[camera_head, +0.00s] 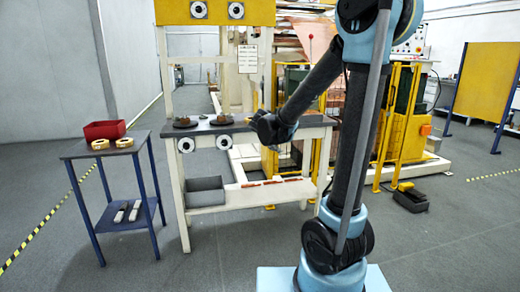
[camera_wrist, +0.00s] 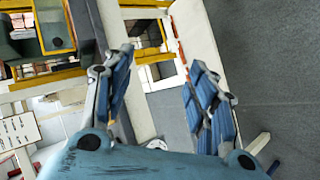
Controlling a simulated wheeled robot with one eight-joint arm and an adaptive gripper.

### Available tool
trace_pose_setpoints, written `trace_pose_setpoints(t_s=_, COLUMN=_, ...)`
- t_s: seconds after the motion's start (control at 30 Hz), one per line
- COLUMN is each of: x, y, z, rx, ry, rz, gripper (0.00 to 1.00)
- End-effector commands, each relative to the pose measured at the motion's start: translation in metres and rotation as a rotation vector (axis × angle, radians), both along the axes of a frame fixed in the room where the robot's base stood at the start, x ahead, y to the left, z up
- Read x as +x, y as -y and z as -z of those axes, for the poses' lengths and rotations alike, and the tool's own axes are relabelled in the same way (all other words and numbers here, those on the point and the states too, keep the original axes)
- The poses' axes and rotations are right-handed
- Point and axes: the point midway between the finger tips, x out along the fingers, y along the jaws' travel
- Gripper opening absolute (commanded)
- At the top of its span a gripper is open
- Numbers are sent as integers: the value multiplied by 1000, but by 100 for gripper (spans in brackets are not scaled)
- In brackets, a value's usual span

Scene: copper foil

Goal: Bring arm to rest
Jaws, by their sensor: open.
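My arm rises from its blue base at the right of the head view and bends down to the left. My gripper (camera_head: 272,128) is in front of the right part of the workbench (camera_head: 312,122), at about the height of its top. In the wrist view, my gripper (camera_wrist: 160,100) has its two blue-padded fingers spread wide apart. Nothing is between them. The fingers are small in the head view and I cannot make out their contact with the bench there.
A side table (camera_head: 78,150) at the left holds a red bin (camera_head: 104,130) and yellow rolls. A grey bin (camera_head: 205,192) sits on the bench's lower shelf. A yellow-framed machine (camera_head: 400,110) stands behind my arm. Grey floor (camera_head: 90,262) is open at the front left.

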Motion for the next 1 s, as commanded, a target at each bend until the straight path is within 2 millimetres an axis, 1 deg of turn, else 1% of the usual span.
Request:
trace_pose_setpoints(t_s=0.03, x=-13, y=15, z=0, rx=29, ry=-18, rz=35, gripper=52)
trace_pose_setpoints(t_s=0.2, x=-57, y=52, z=7, rx=135, ry=-79, rz=143, gripper=52)
trace_pose_setpoints(t_s=0.37, x=-100, y=80, z=16, rx=234, ry=-136, rz=242, gripper=52)
trace_pose_setpoints(t_s=0.5, x=-141, y=99, z=26, rx=321, ry=-184, rz=329, gripper=52)
trace_pose_setpoints(t_s=0.73, x=-208, y=119, z=46, rx=464, ry=-260, rz=467, gripper=52)
trace_pose_setpoints(t_s=0.83, x=-236, y=123, z=56, rx=527, ry=-293, rz=524, gripper=52)
trace_pose_setpoints(t_s=1.0, x=-283, y=124, z=74, rx=635, ry=-349, rz=620, gripper=52)
